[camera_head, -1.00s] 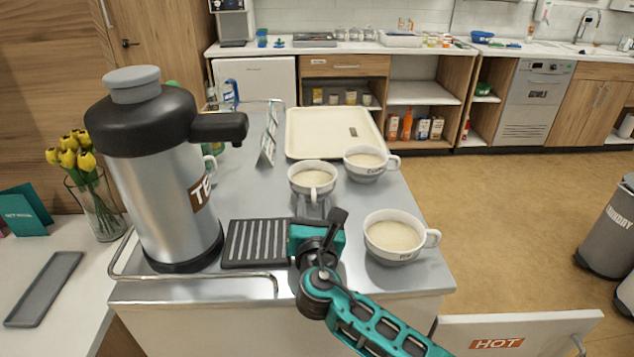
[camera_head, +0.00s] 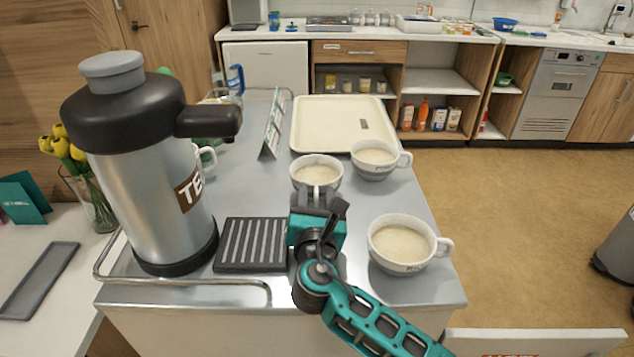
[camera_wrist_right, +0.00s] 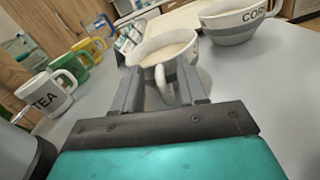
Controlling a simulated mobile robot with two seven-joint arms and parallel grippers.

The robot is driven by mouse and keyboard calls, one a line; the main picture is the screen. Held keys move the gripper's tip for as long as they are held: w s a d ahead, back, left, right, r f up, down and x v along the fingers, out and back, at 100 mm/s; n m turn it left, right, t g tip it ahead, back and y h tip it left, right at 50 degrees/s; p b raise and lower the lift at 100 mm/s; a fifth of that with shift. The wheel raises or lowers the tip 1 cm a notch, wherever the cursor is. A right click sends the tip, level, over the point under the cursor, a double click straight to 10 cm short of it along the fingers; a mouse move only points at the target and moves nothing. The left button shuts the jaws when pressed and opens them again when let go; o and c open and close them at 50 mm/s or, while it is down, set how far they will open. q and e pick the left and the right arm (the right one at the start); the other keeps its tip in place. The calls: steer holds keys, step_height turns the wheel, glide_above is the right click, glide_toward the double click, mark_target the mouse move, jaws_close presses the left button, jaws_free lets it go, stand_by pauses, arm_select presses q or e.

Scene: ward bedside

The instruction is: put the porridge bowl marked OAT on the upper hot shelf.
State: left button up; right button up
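A white bowl with a grey band and pale porridge (camera_head: 316,172) stands on the metal trolley top (camera_head: 245,190); its marking is not readable. Its handle points toward my right gripper (camera_head: 317,197). In the right wrist view the gripper (camera_wrist_right: 163,92) is open, with the bowl's handle (camera_wrist_right: 161,77) between its fingers and a gap visible. A second bowl (camera_head: 374,160) stands behind right; the wrist view shows "COR" on it (camera_wrist_right: 235,18). A third bowl (camera_head: 402,243) stands front right, its marking too small to read. No OAT marking is legible. My left gripper is out of view. No upper hot shelf is visible.
A large tea urn (camera_head: 150,175) and a black drip grille (camera_head: 250,245) stand left of my right gripper. A cream tray (camera_head: 325,125) lies behind the bowls. Mugs, including one marked TEA (camera_wrist_right: 48,95), stand at left. A white panel (camera_head: 540,340) juts out low right.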

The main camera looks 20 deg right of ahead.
jaws_close()
steer(key=shift+r, duration=0.1)
stand_by(0.6)
